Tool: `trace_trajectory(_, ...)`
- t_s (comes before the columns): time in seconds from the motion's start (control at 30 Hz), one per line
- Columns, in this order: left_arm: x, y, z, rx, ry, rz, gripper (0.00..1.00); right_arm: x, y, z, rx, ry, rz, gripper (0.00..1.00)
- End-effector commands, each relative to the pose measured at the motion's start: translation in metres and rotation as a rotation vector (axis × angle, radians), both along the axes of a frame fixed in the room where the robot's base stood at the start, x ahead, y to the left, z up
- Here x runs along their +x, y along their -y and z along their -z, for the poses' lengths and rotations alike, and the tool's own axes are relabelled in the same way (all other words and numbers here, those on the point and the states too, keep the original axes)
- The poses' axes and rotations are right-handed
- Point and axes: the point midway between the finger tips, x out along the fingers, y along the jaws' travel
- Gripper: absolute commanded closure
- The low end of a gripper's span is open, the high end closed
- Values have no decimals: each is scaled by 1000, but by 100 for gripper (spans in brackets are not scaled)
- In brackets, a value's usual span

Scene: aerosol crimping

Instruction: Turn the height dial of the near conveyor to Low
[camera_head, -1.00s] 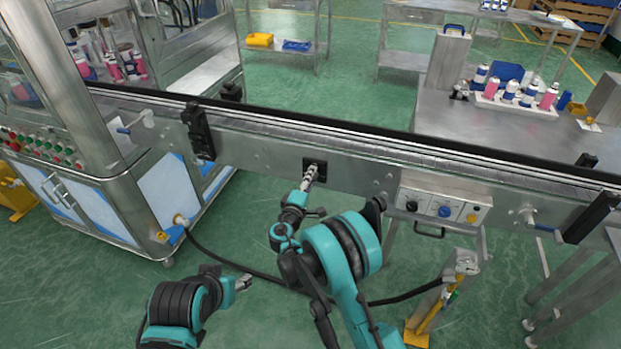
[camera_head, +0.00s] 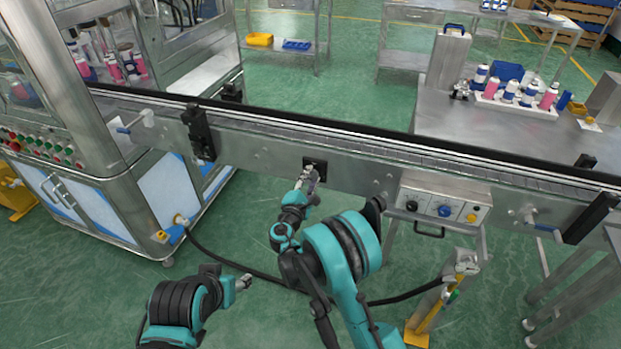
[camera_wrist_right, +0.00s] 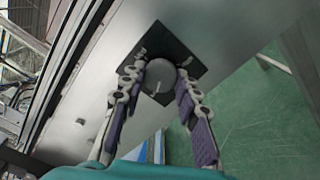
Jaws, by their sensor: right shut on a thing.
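The near conveyor (camera_head: 262,143) runs across the head view. The height dial (camera_wrist_right: 161,77) is a round grey knob on a square black plate (camera_wrist_right: 184,56) on the conveyor's side, with a light pointer mark on its face. My right gripper (camera_wrist_right: 165,79) is shut on the dial, one finger on either side of it. In the head view this gripper (camera_head: 309,175) covers the dial, and only part of the black plate (camera_head: 321,163) shows. I cannot read any Low label. My left gripper (camera_head: 243,282) hangs low over the floor, away from the conveyor; its fingers are too small to judge.
A control box (camera_head: 443,203) with black, blue and yellow knobs hangs on the conveyor to the right. A black cable (camera_head: 235,262) runs behind my arms. A glazed machine with a button panel (camera_head: 40,146) stands at left. A bench (camera_head: 440,118) with cans stands behind the conveyor.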

Motion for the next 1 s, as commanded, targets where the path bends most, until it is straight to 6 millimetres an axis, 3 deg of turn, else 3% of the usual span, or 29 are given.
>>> trace_trajectory(0.43, 0, 0, 0, 0, 0, 0, 47, 0, -1, 1, -7, -3, -2, 98)
trace_trajectory(0.47, 0, 0, 0, 0, 0, 0, 47, 0, -1, 1, -7, -3, -2, 64)
trace_trajectory(0.53, 0, 0, 0, 0, 0, 0, 47, 0, 0, 0, -7, -3, -1, 47)
trace_trajectory(0.87, 0, 0, 0, 0, 0, 0, 47, -2, -1, 0, -7, -3, -1, 47)
trace_trajectory(1.0, 0, 0, 0, 0, 0, 0, 47, -16, -7, 0, -8, -3, -2, 47)
